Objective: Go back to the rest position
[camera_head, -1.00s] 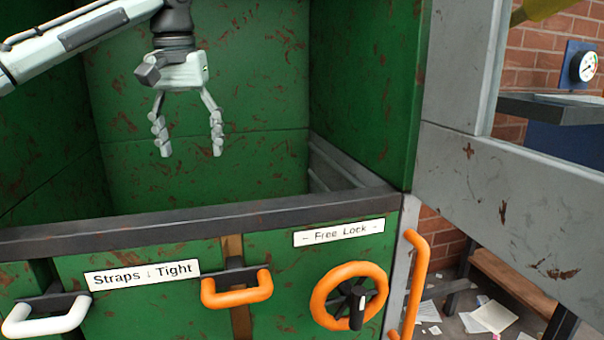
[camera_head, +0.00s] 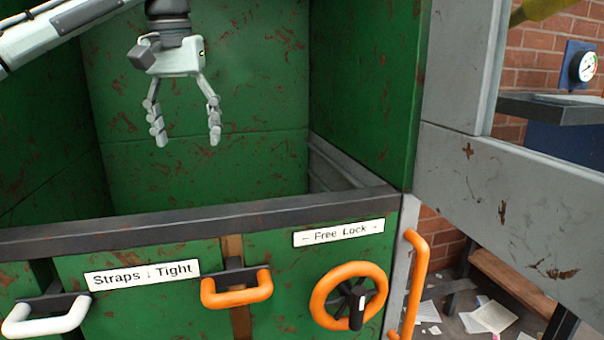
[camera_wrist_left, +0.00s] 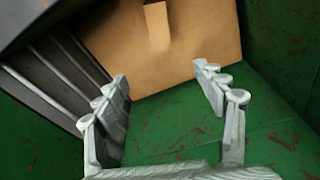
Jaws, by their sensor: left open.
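My left gripper (camera_head: 185,138) hangs fingers down in the upper left of the head view, over the open green bin (camera_head: 210,160). Its fingers are spread and nothing is between them. In the left wrist view the two fingers (camera_wrist_left: 165,105) also stand apart and empty. A plain brown cardboard surface (camera_wrist_left: 190,50) lies beyond the fingertips in that view, apart from them. It is hidden behind the bin's front in the head view. My right gripper is not in view.
The bin's dark front rim (camera_head: 200,217) runs below the gripper. Its front bears an orange handle (camera_head: 237,290), a white handle (camera_head: 45,318) and an orange wheel (camera_head: 348,295). A grey beam (camera_head: 515,205) stands at right. Grey slats (camera_wrist_left: 50,75) line one side inside.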

